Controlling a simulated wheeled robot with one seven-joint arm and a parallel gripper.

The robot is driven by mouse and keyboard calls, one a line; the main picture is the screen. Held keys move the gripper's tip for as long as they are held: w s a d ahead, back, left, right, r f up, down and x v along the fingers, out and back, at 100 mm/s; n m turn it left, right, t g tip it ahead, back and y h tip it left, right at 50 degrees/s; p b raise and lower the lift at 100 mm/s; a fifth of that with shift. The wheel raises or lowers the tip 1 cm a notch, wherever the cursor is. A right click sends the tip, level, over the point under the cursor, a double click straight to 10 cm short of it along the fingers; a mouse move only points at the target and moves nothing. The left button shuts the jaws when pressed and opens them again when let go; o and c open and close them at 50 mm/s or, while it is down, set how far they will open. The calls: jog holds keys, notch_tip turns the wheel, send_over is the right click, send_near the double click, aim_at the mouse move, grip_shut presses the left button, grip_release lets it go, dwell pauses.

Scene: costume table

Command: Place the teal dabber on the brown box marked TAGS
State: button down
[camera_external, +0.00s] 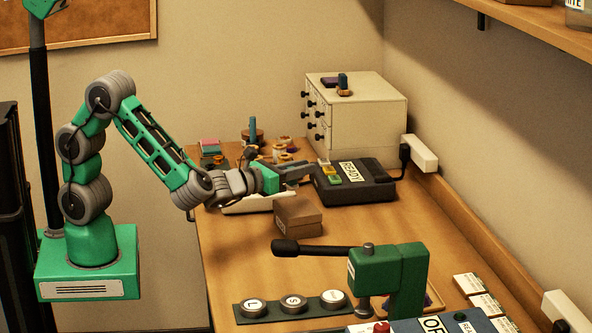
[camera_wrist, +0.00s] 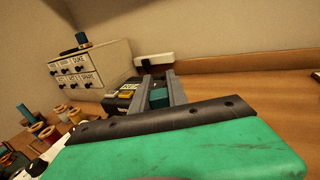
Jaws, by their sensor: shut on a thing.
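My gripper (camera_external: 308,172) is out over the table, above and behind a small brown box (camera_external: 298,217). In the wrist view its two fingers (camera_wrist: 160,90) are closed on a teal block-like piece (camera_wrist: 159,98), which I take to be the teal dabber. In the external view the held piece is hidden or too small to make out. The brown box sits closed on the table, just in front of the gripper; no TAGS marking is readable on it. The box does not show clearly in the wrist view.
A black device labelled READY (camera_external: 373,185) lies right of the gripper. A white drawer cabinet (camera_external: 372,110) stands behind, with small items on top. Spools (camera_external: 284,158) crowd the back left. A green press (camera_external: 388,275) with a long black handle stands in front of the box.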

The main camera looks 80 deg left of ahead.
jog(key=shift+w+f, duration=0.65)
jog(key=shift+f, duration=0.2)
jog(key=shift+f+b, duration=0.3)
jog(key=shift+f, duration=1.15)
jog(key=shift+f, duration=0.15)
jog(key=c, duration=1.3)
grip_release()
jog(key=shift+r, duration=0.25)
jog(key=v, duration=1.2)
jog(key=shift+b, duration=0.4)
